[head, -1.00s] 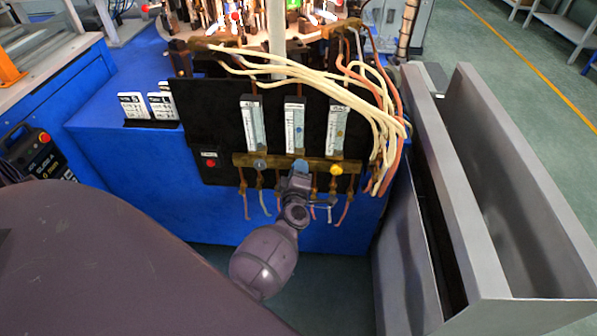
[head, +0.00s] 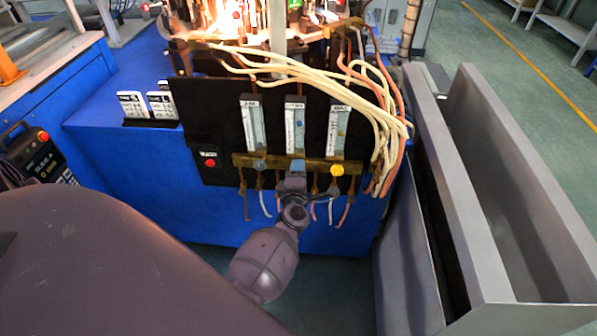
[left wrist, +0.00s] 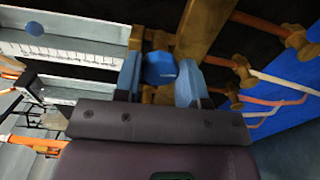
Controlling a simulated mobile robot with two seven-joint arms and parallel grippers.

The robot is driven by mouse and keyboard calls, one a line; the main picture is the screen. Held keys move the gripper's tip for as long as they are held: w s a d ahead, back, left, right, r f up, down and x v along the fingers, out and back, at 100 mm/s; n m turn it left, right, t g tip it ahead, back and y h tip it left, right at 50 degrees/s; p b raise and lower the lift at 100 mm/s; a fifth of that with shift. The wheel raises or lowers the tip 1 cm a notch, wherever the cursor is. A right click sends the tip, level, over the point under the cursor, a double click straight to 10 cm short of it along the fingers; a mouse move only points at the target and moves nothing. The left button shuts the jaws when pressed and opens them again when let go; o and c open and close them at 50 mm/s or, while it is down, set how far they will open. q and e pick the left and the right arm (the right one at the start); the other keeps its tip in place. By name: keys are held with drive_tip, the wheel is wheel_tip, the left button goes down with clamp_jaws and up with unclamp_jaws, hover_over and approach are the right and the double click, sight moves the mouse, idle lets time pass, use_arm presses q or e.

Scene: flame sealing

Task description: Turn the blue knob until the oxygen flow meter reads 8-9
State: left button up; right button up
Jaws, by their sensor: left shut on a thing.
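The blue knob (left wrist: 158,67) sits on the brass manifold bar, between the two blue-grey fingers of my left gripper (left wrist: 160,78) in the left wrist view. My left gripper (head: 293,177) is shut on the knob, and in the head view it hides part of the knob (head: 297,165) below the middle flow meter (head: 294,128). The meter is a white upright scale; its reading is too small to tell. My right gripper is not in view.
Flow meters flank the middle one at left (head: 252,126) and right (head: 338,132). A grey knob (head: 260,164) and a yellow knob (head: 337,170) sit on the brass bar (head: 316,163). Pale hoses (head: 385,125) hang at the right, beside a grey metal bin (head: 440,180).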

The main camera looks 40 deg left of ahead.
use_arm(q)
drive_tip(key=o, duration=0.9)
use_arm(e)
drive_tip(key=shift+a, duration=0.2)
use_arm(q)
drive_tip(key=p+v, duration=0.1)
drive_tip(key=v, duration=0.9)
drive_tip(key=shift+s+d+p, duration=0.2)
drive_tip(key=shift+s+p, duration=0.15)
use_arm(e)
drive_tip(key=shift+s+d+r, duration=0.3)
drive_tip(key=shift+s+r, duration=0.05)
